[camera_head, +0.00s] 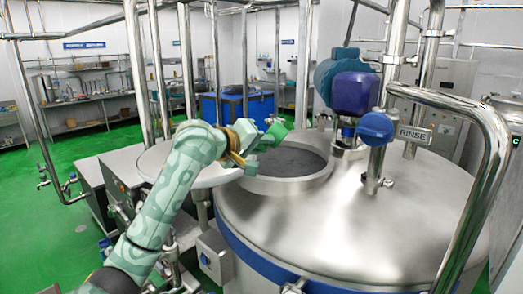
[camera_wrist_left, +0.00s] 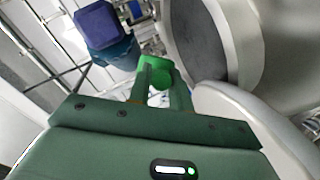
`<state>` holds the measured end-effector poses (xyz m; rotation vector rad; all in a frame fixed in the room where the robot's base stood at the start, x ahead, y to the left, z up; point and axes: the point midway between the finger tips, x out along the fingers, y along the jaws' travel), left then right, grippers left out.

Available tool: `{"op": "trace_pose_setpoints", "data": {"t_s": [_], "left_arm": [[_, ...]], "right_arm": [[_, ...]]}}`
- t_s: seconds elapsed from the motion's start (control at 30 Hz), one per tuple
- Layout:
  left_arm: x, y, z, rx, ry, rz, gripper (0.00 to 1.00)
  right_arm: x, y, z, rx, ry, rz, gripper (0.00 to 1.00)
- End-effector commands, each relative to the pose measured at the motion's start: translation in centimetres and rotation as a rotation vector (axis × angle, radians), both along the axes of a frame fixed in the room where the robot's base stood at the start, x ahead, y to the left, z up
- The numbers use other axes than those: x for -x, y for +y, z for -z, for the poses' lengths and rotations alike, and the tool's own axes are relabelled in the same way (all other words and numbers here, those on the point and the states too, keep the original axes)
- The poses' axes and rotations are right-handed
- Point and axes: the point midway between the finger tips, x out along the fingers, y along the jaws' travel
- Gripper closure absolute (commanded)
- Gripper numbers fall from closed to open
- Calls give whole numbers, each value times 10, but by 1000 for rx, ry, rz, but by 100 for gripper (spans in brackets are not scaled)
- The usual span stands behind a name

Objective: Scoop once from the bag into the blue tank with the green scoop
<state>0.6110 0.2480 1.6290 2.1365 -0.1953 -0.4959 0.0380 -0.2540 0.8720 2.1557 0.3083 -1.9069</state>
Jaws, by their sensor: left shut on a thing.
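My left gripper (camera_head: 245,150) is shut on the green scoop (camera_head: 277,131), at the far left rim of the hatch opening (camera_head: 290,160) in the head view. In the left wrist view the green scoop (camera_wrist_left: 154,64) shows just beyond the fingers. Whether the scoop holds anything cannot be told. The large steel tank (camera_head: 345,220) has a blue band around its side; its round hatch is open and dark inside. The opening also shows in the left wrist view (camera_wrist_left: 197,40). I see no bag I can make out. My right gripper is not in view.
A round pale lid (camera_head: 187,166) lies left of the hatch, below my left arm. A blue motor (camera_head: 355,90) and steel pipes (camera_head: 480,130) stand on the tank. Blue bins (camera_head: 235,106) stand behind. Green floor is clear at left.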

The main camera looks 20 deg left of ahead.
Motion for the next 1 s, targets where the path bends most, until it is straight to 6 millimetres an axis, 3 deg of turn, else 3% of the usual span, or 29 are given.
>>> {"op": "trace_pose_setpoints", "data": {"t_s": [0.2, 0.4, 0.6, 1.0], "left_arm": [[-1, -6, -25, -544, 33, 0, 100], [-1, -9, -39, -855, 62, 1, 100], [-1, -10, -43, -954, 70, 1, 100], [0, -10, -40, -950, 71, 3, 100]], "right_arm": [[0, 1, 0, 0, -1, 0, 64], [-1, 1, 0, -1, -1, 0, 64], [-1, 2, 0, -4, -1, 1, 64], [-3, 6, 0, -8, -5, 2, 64]]}}
